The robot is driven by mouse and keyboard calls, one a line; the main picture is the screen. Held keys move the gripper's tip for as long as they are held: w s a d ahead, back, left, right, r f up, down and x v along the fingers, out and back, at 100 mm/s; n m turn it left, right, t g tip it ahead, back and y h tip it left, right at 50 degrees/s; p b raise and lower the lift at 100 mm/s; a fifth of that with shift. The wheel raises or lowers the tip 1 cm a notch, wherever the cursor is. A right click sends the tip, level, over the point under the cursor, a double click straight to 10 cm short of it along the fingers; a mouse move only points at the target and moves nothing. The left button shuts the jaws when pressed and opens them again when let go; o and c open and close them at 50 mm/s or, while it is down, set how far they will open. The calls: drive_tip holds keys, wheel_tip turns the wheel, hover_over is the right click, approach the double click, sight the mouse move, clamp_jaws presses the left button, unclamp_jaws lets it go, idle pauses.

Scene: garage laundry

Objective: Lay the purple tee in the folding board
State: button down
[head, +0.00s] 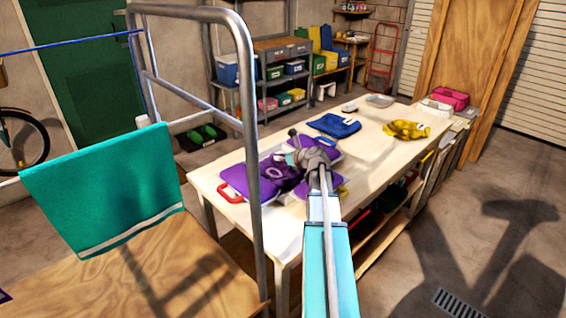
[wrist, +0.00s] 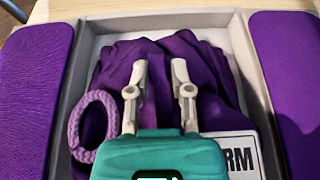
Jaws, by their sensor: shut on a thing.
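The folding board (head: 243,179) lies on the near end of the pale worktable, with purple side panels and red and yellow handles. In the wrist view its left panel (wrist: 35,80) and right panel (wrist: 290,70) flank a pale recessed middle. The purple tee (wrist: 205,62) lies bunched in that middle, with a braided purple ring (wrist: 92,125) on its left and a white label reading "RM" (wrist: 235,155) at lower right. It also shows in the head view (head: 278,172). My gripper (wrist: 160,68) is over the middle, its fingers on the tee, shut on its cloth. The fingertip contact is partly hidden.
A blue folded garment (head: 334,125) and a yellow cloth (head: 407,130) lie farther along the worktable (head: 225,207). A pink bin (head: 450,97) stands at its far end. A metal-framed cart with a teal cloth (head: 105,185) stands close on the left. Floor at right is clear.

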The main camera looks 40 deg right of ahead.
drive_tip(key=shift+f, duration=0.3)
drive_tip(key=c, duration=0.5)
unclamp_jaws()
drive_tip(key=shift+c, duration=0.2)
drive_tip(key=shift+r, duration=0.1)
drive_tip(key=shift+s+r, duration=0.25)
drive_tip(key=shift+s, duration=0.25)
drive_tip(key=p+v, duration=0.4)
drive_tip(key=v, duration=0.5)
drive_tip(key=shift+s+r, duration=0.15)
drive_tip(key=shift+s, duration=0.2)
drive_tip(key=shift+s+d+r+p, duration=0.15)
drive_tip(key=shift+s+p, duration=0.15)
drive_tip(key=shift+s, duration=0.25)
